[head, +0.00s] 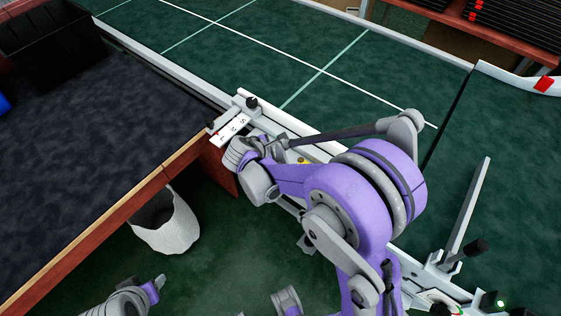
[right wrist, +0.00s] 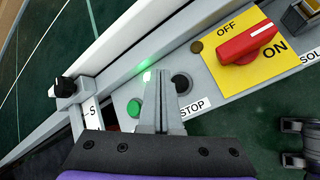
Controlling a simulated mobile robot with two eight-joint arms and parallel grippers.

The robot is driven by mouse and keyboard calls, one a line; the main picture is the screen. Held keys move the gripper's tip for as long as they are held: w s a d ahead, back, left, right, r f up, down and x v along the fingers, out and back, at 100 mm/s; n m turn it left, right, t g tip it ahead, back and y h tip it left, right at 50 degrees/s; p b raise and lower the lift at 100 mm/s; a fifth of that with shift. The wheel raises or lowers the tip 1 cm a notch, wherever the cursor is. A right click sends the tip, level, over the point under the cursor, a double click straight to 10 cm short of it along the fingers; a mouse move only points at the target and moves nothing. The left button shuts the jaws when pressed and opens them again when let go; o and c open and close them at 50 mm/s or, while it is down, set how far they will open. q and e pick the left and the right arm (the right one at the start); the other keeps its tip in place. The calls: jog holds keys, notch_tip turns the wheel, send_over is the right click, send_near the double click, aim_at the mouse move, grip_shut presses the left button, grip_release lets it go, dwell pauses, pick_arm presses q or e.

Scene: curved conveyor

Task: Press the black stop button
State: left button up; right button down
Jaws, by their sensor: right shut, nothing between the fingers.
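The black stop button (right wrist: 182,84) is a round dark button on the grey control panel, above a white STOP label (right wrist: 195,106), in the right wrist view. My right gripper (right wrist: 159,74) is shut and empty, its fingertips just left of the button. I cannot tell whether they touch the panel. A green button (right wrist: 134,108) is left of the fingers. In the head view my right gripper (head: 271,146) is beside the conveyor's near rail, and the stop button is hidden. My left gripper (head: 156,285) is low at the left; its finger opening is unclear.
A red rotary switch (right wrist: 248,44) on a yellow plate stands right of the stop button. A black knob (head: 251,103) sits on the rail by a white sign (head: 231,130). The green conveyor (head: 300,60) lies beyond. A dark-topped table (head: 90,150) and white bin (head: 172,228) are left.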

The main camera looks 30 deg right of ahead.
jog(key=shift+f+b, duration=1)
jog(key=shift+f, duration=0.6)
jog(key=shift+f, duration=0.1)
dwell(0.6)
jog(key=shift+f+b, duration=0.3)
jog(key=shift+b, duration=0.1)
jog(key=shift+f+b, duration=0.4)
jog(key=shift+f, duration=0.05)
dwell(0.5)
jog(key=shift+r, duration=0.1)
jog(key=shift+r+p, duration=0.55)
jog(key=shift+r, duration=0.2)
jog(key=shift+r+p, duration=1.65)
jog(key=shift+r, duration=0.9)
